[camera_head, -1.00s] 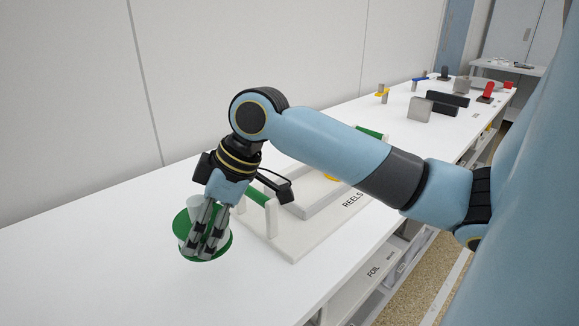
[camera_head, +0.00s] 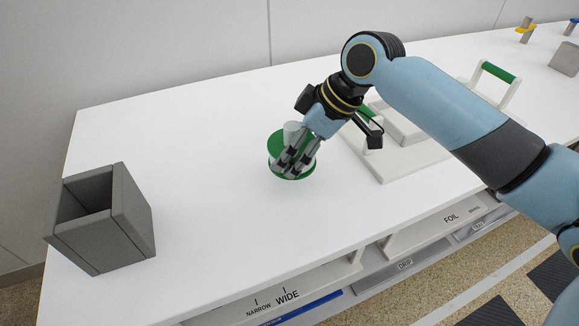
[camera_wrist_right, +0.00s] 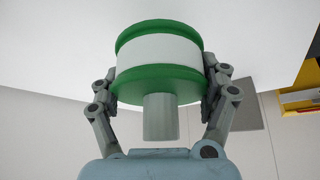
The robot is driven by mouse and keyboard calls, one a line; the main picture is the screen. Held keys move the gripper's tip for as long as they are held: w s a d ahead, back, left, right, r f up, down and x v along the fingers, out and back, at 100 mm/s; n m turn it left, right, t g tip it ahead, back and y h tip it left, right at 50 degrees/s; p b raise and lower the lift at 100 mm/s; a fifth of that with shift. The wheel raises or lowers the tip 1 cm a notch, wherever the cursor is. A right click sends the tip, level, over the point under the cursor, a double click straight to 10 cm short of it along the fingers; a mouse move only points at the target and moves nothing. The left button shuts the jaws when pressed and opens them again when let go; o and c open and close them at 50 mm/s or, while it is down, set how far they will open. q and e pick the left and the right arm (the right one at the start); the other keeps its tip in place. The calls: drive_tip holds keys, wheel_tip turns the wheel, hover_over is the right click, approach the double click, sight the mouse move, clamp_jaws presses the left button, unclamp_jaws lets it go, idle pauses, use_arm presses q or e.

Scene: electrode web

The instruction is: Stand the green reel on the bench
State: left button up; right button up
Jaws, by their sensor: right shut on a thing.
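The green reel (camera_head: 276,144) has two green flanges, a white wound middle and a pale grey hub stub. My right gripper (camera_head: 289,166) is shut on it, with the fingers pointing down over the white bench top (camera_head: 215,130). In the right wrist view the reel (camera_wrist_right: 158,48) sits between the two fingers of the right gripper (camera_wrist_right: 160,85), which press on its sides, and the hub stub points toward the palm. The fingers hide part of the reel in the head view. I cannot tell whether its lower flange touches the bench. My left gripper is out of view.
A grey open-topped box (camera_head: 128,215) stands at the bench's left end. A white tray (camera_head: 392,172) with green-barred handles (camera_head: 498,72) stands right of the reel, partly behind my arm. Labelled shelves run below the front edge. The bench between box and reel is clear.

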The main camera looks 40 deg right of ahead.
sight(289, 182)
drive_tip(key=shift+a+f, duration=0.45)
drive_tip(key=shift+a, duration=0.2)
wheel_tip(289, 182, down, 4)
drive_tip(key=o, duration=1.1)
drive_tip(key=shift+c, duration=0.2)
drive_tip(key=shift+r, duration=0.1)
drive_tip(key=p+v, duration=0.1)
drive_tip(key=v, duration=1.1)
